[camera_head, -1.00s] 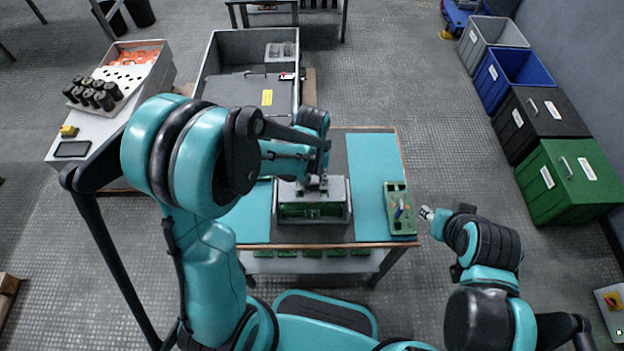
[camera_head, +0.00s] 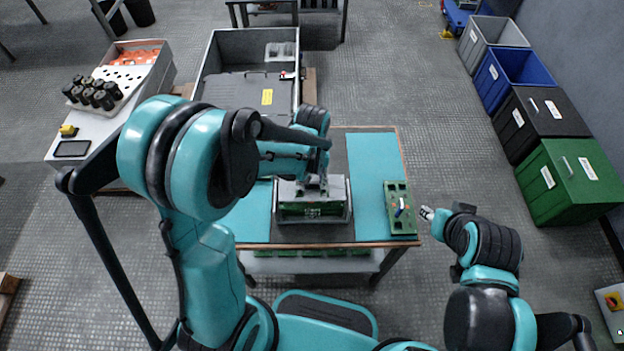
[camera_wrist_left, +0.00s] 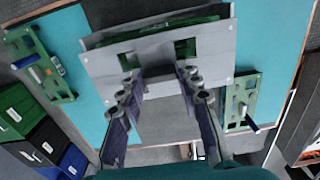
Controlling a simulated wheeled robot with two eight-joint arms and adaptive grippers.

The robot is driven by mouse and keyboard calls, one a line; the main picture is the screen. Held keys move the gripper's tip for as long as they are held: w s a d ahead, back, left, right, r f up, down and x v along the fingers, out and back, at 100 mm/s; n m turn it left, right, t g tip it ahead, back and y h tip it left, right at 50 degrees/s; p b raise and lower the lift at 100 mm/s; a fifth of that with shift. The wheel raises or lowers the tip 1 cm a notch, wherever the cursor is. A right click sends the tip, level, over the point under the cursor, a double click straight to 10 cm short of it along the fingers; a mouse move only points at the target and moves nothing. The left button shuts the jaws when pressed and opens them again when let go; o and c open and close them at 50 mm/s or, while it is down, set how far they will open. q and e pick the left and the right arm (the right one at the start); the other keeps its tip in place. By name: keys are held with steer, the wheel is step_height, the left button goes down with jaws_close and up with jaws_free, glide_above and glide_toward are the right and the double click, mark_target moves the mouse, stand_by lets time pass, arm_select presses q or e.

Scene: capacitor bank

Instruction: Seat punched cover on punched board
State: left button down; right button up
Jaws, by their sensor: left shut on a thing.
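The punched cover (camera_head: 336,187) is a grey metal plate with cut-outs, at the middle of the table. In the left wrist view the cover (camera_wrist_left: 105,68) spans the picture, with green showing through two openings. My left gripper (camera_head: 318,184) is shut on the cover from above; its fingers (camera_wrist_left: 160,92) flank the cover's grey middle part. The green punched board (camera_head: 312,211) shows under the cover's near edge; in the left wrist view its green edge (camera_wrist_left: 150,28) shows beyond the plate. Whether they touch is hidden. My right gripper (camera_head: 427,213) is right of the table, apart from both.
A green panel (camera_head: 391,190) with a blue-handled part lies on the table's right side. A grey bin (camera_head: 208,75) stands behind the table. A side bench (camera_head: 112,121) with black cylinders is at left. Grey, blue, black and green crates (camera_head: 585,205) line the right.

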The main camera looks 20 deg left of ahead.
arm_select(q)
steer(key=shift+f+b, duration=1.2)
steer(key=shift+f, duration=0.05)
stand_by(0.8)
steer(key=c, duration=1)
jaws_free()
step_height(320, 180, up, 12)
steer(key=shift+s+a+r+m+t, duration=0.55)
steer(key=shift+s+a+t, duration=0.25)
steer(key=shift+s+t, duration=0.65)
steer(key=shift+s+a+r+m+t, duration=0.55)
steer(key=shift+s+a+t, duration=0.3)
steer(key=shift+s, duration=1.15)
steer(key=shift+s+a+r+m+t, duration=0.65)
steer(key=shift+s+t, duration=0.65)
steer(key=shift+s, duration=0.4)
steer(key=shift+f, duration=0.1)
